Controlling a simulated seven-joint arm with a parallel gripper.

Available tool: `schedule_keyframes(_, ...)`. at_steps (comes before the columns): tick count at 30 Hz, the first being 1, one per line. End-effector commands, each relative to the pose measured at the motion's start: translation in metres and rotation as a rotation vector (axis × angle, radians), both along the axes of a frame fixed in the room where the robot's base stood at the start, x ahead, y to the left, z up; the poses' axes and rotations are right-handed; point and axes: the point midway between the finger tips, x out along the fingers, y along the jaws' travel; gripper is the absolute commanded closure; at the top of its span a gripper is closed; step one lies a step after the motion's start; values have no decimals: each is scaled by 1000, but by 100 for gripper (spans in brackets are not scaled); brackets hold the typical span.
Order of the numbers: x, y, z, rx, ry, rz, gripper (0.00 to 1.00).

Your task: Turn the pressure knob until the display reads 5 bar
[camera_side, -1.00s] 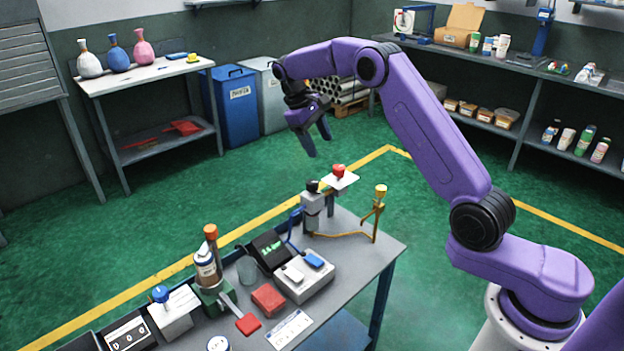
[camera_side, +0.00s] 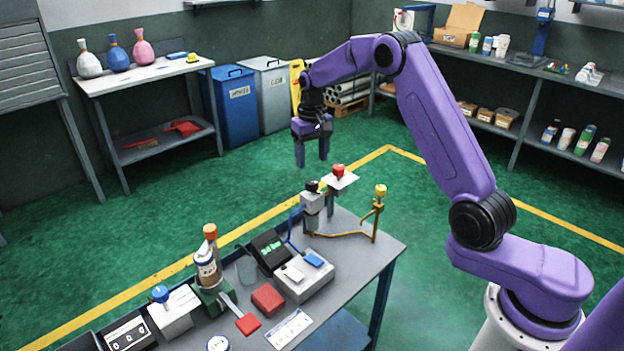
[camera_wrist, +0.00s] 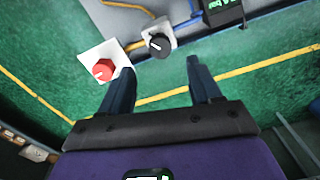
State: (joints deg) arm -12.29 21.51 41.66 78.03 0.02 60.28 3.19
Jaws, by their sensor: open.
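The black pressure knob (camera_side: 312,186) sits on top of a grey regulator body (camera_side: 312,204) at the back of the bench. In the wrist view the knob (camera_wrist: 159,45) has a light pointer mark and lies just beyond the gap between my fingertips. My gripper (camera_side: 311,160) is open and empty, pointing down above the knob and apart from it. Both fingers also show in the wrist view (camera_wrist: 160,66). The display (camera_side: 270,249) is a dark box with green text, too small to read surely. It is cut off at the top of the wrist view (camera_wrist: 224,10).
A red knob (camera_side: 338,170) on a white plate stands close beside the black knob. A yellow-topped valve (camera_side: 380,190) on a brass pipe stands to the right.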

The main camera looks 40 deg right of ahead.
Motion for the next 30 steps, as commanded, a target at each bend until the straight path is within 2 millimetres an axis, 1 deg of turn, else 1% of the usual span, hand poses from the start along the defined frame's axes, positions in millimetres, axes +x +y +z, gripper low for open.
schedule_keyframes(1,-1,0,-11,1,5,0,37)
schedule_keyframes(6,-1,0,-41,0,4,1,37)
schedule_keyframes(12,-1,0,-67,0,3,1,37)
schedule_keyframes(18,0,0,-77,0,1,1,37)
schedule_keyframes(26,0,0,-77,0,1,1,37)
schedule_keyframes(27,0,0,-77,0,1,1,50)
schedule_keyframes(29,0,0,-77,0,1,1,69)
schedule_keyframes(30,0,0,-77,0,1,1,82)
